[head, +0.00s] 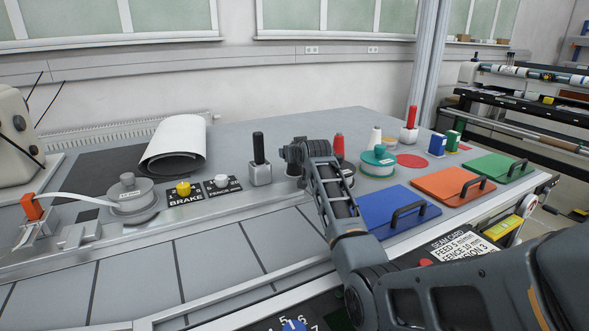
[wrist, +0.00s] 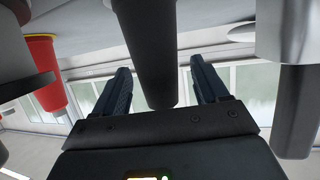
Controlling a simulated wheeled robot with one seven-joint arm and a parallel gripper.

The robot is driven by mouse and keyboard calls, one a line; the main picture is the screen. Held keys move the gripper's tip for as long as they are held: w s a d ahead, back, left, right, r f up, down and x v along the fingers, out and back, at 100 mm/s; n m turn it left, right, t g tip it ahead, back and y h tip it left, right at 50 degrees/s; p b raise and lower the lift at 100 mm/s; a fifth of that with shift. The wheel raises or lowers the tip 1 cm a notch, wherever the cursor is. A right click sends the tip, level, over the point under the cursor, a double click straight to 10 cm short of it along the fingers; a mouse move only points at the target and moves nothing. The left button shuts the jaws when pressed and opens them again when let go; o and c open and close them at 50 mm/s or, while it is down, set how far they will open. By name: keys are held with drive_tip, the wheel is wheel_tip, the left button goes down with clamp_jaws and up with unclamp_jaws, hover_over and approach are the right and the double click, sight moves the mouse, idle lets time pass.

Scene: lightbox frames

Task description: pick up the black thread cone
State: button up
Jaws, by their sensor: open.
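The black thread cone (wrist: 150,50) shows in the wrist view as a dark, tapered shape, upside down in that picture. It stands between the two fingers of my gripper (wrist: 160,68), with a visible gap on each side. My gripper is open and no finger is seen touching the cone. In the head view my gripper (head: 297,150) is over the table, between a black-handled post and a red cone. The black cone cannot be made out there, as my gripper and arm cover that spot.
The black-handled post (head: 259,148) stands close on one side, also in the wrist view (wrist: 295,105). The red cone (head: 338,146) is close on the other side, also in the wrist view (wrist: 45,65). A white cone (head: 375,138) and green spool (head: 378,160) stand farther right.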

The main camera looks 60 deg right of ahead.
drive_tip(key=shift+d, duration=0.1)
drive_tip(key=shift+c, duration=0.4)
drive_tip(key=c, duration=1.1)
